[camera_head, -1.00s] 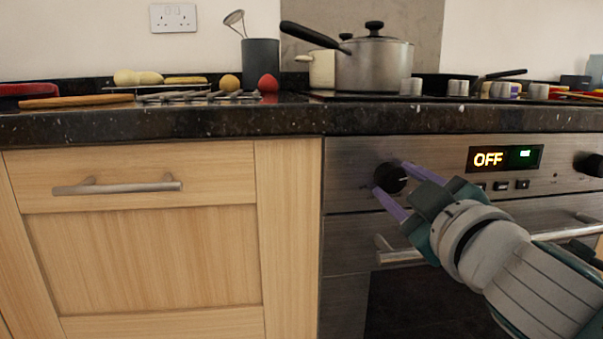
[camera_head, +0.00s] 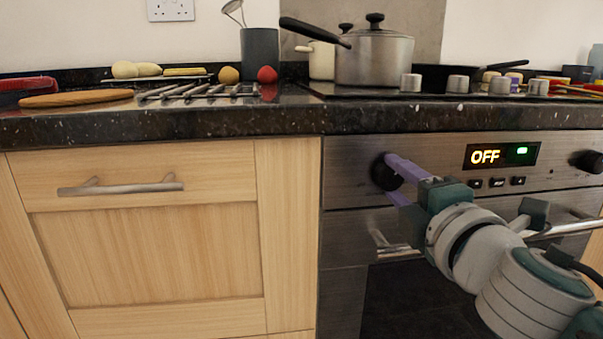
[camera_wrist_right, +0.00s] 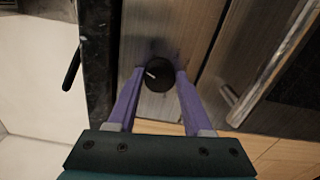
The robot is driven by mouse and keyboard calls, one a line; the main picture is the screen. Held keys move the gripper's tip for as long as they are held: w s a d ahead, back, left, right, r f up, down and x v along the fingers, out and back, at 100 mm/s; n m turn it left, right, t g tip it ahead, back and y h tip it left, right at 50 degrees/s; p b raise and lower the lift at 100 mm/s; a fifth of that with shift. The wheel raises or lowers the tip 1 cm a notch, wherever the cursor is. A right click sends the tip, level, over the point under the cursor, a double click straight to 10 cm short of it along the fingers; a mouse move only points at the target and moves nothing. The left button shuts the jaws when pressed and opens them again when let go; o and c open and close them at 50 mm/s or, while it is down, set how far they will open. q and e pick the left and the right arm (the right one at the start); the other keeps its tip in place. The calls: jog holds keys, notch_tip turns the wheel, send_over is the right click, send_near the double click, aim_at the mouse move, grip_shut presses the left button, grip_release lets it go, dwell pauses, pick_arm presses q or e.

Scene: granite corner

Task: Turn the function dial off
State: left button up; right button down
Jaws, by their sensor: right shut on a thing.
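A round black dial (camera_head: 378,174) sits at the left end of the steel oven panel. The dial also shows in the right wrist view (camera_wrist_right: 158,77), with a pale pointer mark near its upper left edge. My right gripper (camera_head: 394,178) has its two purple fingers on either side of this dial and is shut on it. In the right wrist view, the fingertips (camera_wrist_right: 160,74) flank the dial left and right. The display (camera_head: 502,156) reads OFF in yellow, with a small green mark beside it. My left gripper is not in view.
A second black dial (camera_head: 587,162) is at the panel's right end, with small buttons (camera_head: 497,183) between. The oven handle (camera_head: 560,229) runs below. A granite counter edge (camera_head: 200,126) juts above, holding a saucepan (camera_head: 374,60). A wooden drawer (camera_head: 130,180) is left.

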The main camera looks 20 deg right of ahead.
jog(key=shift+r+n+p, duration=0.1)
jog(key=shift+n+p, duration=0.3)
jog(key=shift+n, duration=1.8)
jog(key=shift+c, duration=1.6)
grip_release()
jog(key=v, duration=1)
jog(key=shift+b, duration=0.35)
